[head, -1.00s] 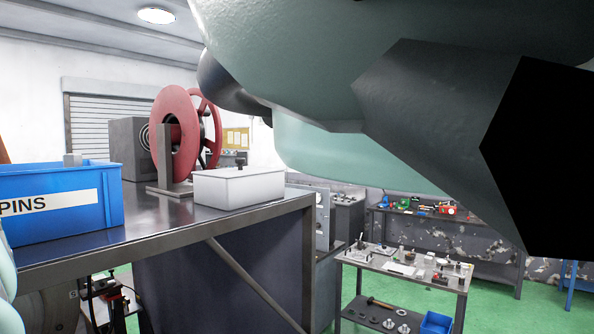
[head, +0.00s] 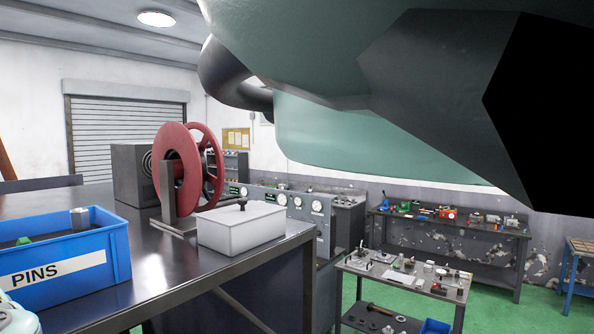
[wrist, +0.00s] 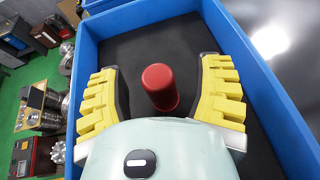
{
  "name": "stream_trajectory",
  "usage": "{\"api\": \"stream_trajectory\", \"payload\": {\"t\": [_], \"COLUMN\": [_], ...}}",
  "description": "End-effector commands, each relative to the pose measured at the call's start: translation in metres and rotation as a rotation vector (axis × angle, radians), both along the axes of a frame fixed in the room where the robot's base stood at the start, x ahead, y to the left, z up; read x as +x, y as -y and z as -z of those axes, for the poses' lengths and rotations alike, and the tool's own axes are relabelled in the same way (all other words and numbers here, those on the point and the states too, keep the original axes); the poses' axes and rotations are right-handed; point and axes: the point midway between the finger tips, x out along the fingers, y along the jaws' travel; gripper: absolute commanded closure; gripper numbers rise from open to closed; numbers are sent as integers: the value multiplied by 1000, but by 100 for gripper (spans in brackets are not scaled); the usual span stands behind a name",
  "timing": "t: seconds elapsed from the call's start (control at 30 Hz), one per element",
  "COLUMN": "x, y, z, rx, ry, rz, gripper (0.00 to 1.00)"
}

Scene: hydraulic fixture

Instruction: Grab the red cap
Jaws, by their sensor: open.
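The red cap (wrist: 160,86) is a small red cylinder with a rounded end. In the wrist view it stands over the dark floor of a blue bin (wrist: 83,65). My gripper (wrist: 160,92) has yellow ribbed fingers spread wide, one on each side of the cap, with gaps on both sides. It is open and empty. In the head view a blue bin labelled PINS (head: 115,245) sits on the dark bench at left; the red cap is not visible there.
On the bench (head: 150,285) stand a white lidded box (head: 240,230) and a red reel (head: 178,168). A lower table (head: 400,280) with small parts stands at right, and a workbench (head: 450,222) is along the back wall. Green floor lies between them.

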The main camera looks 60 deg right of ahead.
Motion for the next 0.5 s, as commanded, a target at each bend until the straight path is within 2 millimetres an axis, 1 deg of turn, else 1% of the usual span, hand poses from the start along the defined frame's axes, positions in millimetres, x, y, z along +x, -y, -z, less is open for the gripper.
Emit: {"api": "stream_trajectory", "payload": {"t": [0.2,0.23,0.5], "x": [0,0,0], "y": [0,0,-1], "z": [1,1,1], "rx": [0,0,1], "ry": [-1,0,-1], "rz": [0,0,-2], "gripper": [34,30,58]}}
